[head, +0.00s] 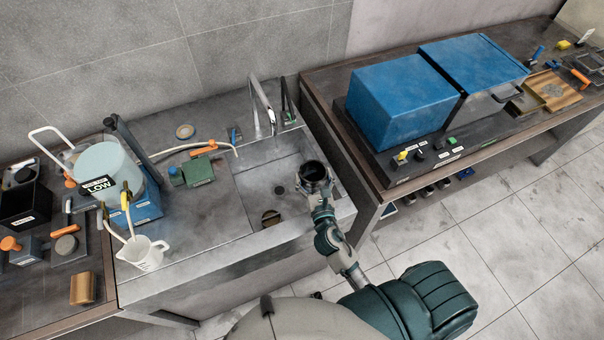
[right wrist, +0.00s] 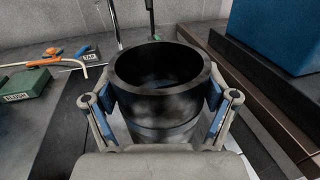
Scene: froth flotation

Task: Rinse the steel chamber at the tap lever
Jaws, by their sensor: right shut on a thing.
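The steel chamber (head: 314,172) is a dark, open-topped cylinder held upright, mouth up, over the right part of the sink basin (head: 248,188). My right gripper (head: 319,190) is shut on it. In the right wrist view the blue finger pads press on both sides of the chamber (right wrist: 158,112), and its inside looks dark. The tap (head: 263,102) stands at the back of the sink, behind and left of the chamber. A thin dark upright part (head: 288,98) beside it may be the lever; I cannot tell. My left gripper is not in view.
A green box (head: 198,170) with a hose sits left of the basin. A white beaker (head: 142,252) stands at the front left below the pale flotation tank (head: 108,165). Blue-topped machines (head: 403,98) fill the right bench. The basin's left part is mostly clear.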

